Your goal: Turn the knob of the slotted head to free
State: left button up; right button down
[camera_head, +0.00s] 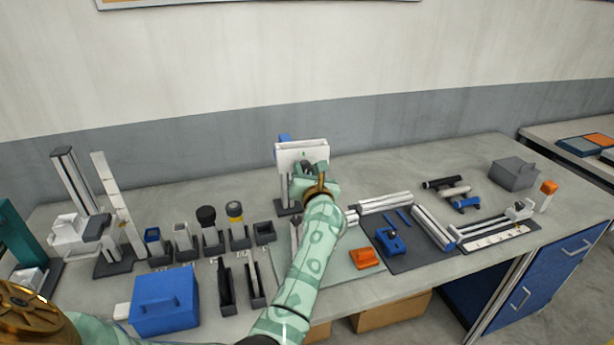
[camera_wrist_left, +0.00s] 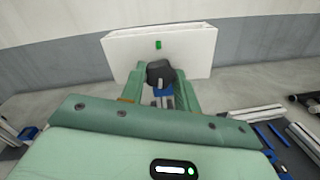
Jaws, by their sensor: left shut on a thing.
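The slotted head (camera_head: 301,151) is a white box with an open slot along its top, on a stand at the back middle of the bench. In the left wrist view its white front (camera_wrist_left: 190,50) carries a small green mark. Below that mark is the dark knob (camera_wrist_left: 160,72). My left gripper (camera_head: 306,172) is at the front of the head. Its green fingers (camera_wrist_left: 161,84) are shut on the knob, one at each side. A light grey rib shows low on the knob; I cannot tell its setting. My right gripper is out of view.
A blue box (camera_head: 165,300) and several small dark holders stand left of my arm. An orange block (camera_head: 364,258) lies on a pale mat to its right. Beyond it is a dark mat (camera_head: 405,262) with a blue clamp-like part and rails. A grey box (camera_head: 515,173) stands at far right.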

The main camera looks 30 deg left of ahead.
pick_arm(q)
jog(key=shift+n+b, duration=0.3)
jog(key=shift+n, duration=0.3)
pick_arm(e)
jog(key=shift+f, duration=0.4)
pick_arm(q)
jog(key=o, duration=1)
jog(key=shift+c, duration=0.2)
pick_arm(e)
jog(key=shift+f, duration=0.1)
